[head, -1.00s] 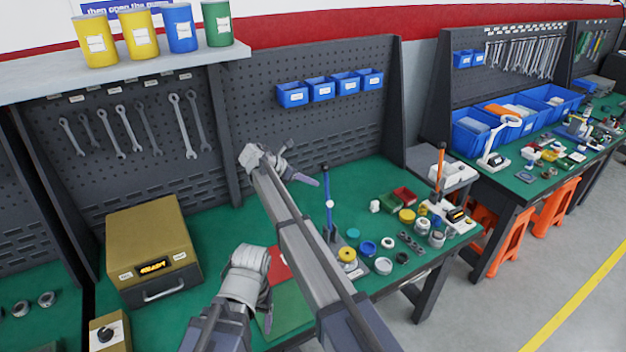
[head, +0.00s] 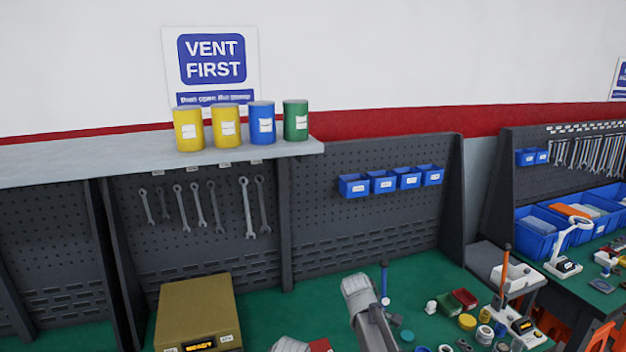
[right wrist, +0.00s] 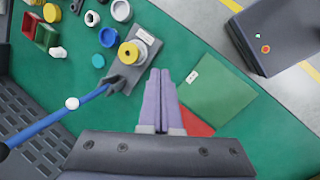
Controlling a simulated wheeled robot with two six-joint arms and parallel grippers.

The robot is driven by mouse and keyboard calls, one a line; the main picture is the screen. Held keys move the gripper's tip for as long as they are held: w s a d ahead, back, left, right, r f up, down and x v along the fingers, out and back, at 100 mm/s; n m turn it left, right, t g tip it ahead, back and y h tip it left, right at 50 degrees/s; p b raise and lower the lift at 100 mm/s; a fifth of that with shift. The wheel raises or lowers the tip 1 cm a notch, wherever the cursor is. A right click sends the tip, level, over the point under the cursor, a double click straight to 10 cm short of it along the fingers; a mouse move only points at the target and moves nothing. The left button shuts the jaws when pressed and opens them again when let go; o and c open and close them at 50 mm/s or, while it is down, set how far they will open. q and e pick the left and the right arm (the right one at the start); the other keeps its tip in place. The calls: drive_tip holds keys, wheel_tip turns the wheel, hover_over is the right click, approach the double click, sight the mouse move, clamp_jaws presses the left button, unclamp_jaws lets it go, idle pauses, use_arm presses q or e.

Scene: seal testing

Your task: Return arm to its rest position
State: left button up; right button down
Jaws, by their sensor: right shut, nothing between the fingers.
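My right arm (head: 366,308) rises from the bottom edge of the head view, above the green bench. In the right wrist view my right gripper (right wrist: 158,85) is shut and empty, its two pale purple fingers together above the bench. A green and red mat (right wrist: 222,92) lies to the right of the fingers. A grey fixture with a yellow ring (right wrist: 130,53) and a long blue lever (right wrist: 52,117) is to their left. Only the top of my left arm (head: 289,345) shows at the bottom of the head view; its gripper is out of the frame.
A brown-yellow box with a display (head: 197,312) stands on the bench at left. Small rings, caps and a red tray (head: 464,297) sit at right. A pegboard with wrenches (head: 248,208) and blue bins (head: 390,181) stands behind.

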drive_tip(key=s+a+f+m+y, duration=0.1)
drive_tip(key=s+m+y, duration=0.3)
drive_tip(key=s+m, duration=0.75)
drive_tip(key=s+a+f+n+h+b, duration=0.1)
drive_tip(key=s+a+f+n+b, duration=0.4)
drive_tip(key=s+a, duration=0.3)
drive_tip(key=a+f+n, duration=0.1)
drive_tip(key=a, duration=0.2)
drive_tip(key=shift+s+a+g+b, duration=0.25)
drive_tip(key=shift+a+g+b, duration=0.05)
drive_tip(key=shift+g+b, duration=0.1)
drive_tip(key=shift+f, duration=0.1)
idle(0.8)
